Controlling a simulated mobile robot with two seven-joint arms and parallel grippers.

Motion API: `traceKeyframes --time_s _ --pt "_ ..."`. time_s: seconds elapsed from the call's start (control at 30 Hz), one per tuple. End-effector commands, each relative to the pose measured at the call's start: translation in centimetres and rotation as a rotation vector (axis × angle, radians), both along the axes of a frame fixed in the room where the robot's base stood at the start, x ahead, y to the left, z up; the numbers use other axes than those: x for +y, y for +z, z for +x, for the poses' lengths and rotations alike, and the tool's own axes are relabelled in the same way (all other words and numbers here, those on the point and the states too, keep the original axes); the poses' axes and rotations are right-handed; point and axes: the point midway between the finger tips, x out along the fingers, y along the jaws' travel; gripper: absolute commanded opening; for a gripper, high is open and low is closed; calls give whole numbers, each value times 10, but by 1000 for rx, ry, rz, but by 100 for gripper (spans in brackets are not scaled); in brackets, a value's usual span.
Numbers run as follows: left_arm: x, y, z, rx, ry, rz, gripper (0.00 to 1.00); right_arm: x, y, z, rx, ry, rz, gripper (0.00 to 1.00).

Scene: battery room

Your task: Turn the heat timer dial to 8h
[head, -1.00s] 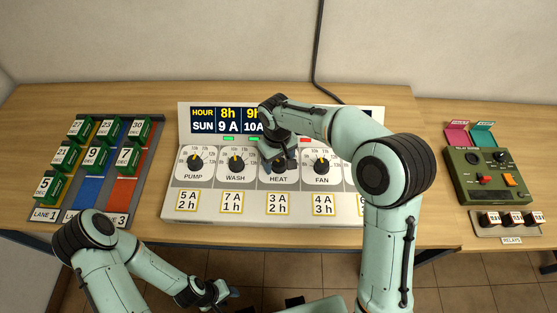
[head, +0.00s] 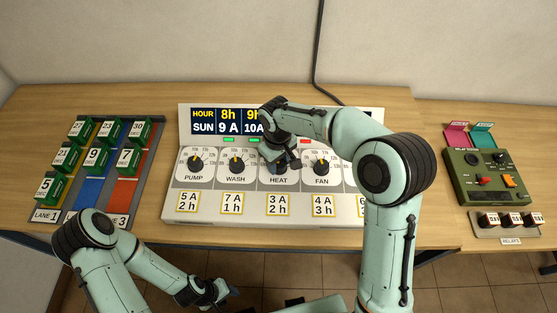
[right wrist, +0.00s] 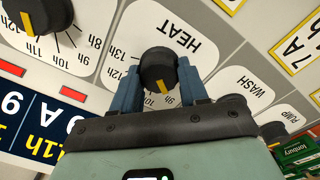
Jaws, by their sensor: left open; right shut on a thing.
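The heat dial (right wrist: 158,72) is a black knob with a yellow pointer, on the white panel above the label HEAT in the head view. In the right wrist view its pointer lies near the 9h and 10h marks; the 8h mark is not clearly visible. My right gripper (right wrist: 158,85) is shut on the knob, one blue finger on each side. In the head view my right gripper (head: 284,162) partly covers the heat dial. My left gripper (head: 226,291) is open and empty, low in front of the table edge.
The pump dial (head: 195,162), wash dial (head: 236,163) and fan dial (head: 321,166) flank the heat dial closely. The lane board (head: 78,201) with numbered green blocks is at left. A green relay tester (head: 489,178) is at right. My right arm hides the panel's right end.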

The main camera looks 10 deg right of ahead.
Motion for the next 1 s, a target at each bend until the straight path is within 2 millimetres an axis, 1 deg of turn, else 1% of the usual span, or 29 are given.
traceKeyframes --time_s 0.3,0.5,0.7,1.0 --pt "0 9 8 -9 0 0 43 0 1 0 0 221 -1 13" --pt "0 12 11 -12 0 0 43 0 1 0 0 324 0 13" --pt "0 14 13 -15 0 0 43 0 1 0 -1 380 -1 13" --pt "0 14 13 -15 0 0 43 0 1 0 -1 396 -1 13"
